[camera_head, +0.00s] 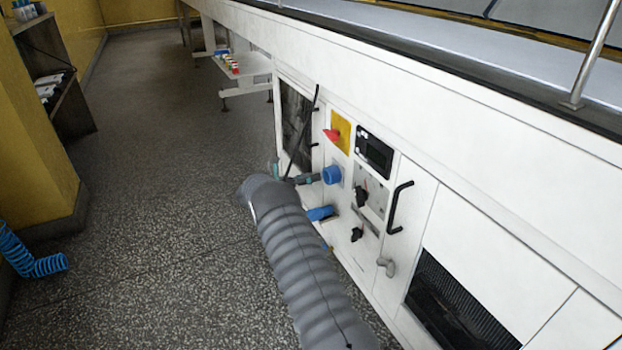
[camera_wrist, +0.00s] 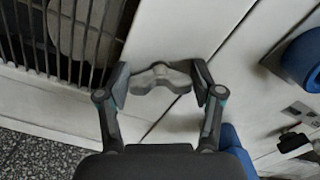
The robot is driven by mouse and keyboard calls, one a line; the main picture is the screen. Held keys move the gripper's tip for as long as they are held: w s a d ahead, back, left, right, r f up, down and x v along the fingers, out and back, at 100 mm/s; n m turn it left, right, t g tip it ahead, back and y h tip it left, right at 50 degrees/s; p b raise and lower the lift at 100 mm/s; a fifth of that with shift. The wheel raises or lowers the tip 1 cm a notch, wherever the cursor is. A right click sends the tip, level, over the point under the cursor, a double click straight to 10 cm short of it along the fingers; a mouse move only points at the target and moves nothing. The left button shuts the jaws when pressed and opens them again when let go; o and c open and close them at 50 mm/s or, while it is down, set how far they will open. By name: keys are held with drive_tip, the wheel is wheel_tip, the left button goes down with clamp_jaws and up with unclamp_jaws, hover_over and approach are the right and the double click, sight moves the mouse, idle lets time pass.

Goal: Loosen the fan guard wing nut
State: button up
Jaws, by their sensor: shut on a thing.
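The grey wing nut (camera_wrist: 159,78) sits on the white panel just beside the slatted fan guard (camera_wrist: 75,35). In the wrist view my gripper (camera_wrist: 161,80) has one finger at each end of its wings and is shut on it. The wings lie roughly across the picture between the fingertips. In the head view my gripper (camera_head: 292,179) is partly hidden by my own grey arm, low in front of the white machine's side. The dark guard opening (camera_head: 296,118) shows just above it. I cannot make out the wing nut in the head view.
Right of my gripper are a blue round knob (camera_head: 332,175), a red switch on a yellow plate (camera_head: 340,131), a display (camera_head: 374,152), black knobs and a black handle (camera_head: 398,207). A thin black rod (camera_head: 303,133) slants across the guard.

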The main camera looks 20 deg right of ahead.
drive_tip(key=n, duration=0.6)
drive_tip(key=shift+w+f+p, duration=0.1)
drive_tip(key=shift+w+p, duration=0.05)
drive_tip(key=shift+p, duration=0.15)
drive_tip(key=n, duration=0.6)
drive_tip(key=shift+d+f+p, duration=0.1)
drive_tip(key=shift+p, duration=0.2)
drive_tip(key=o, duration=1.2)
drive_tip(key=shift+c, duration=0.2)
drive_tip(key=shift+a, duration=0.2)
drive_tip(key=a, duration=1.1)
drive_tip(key=shift+s+a, duration=0.2)
drive_tip(key=shift+a, duration=0.15)
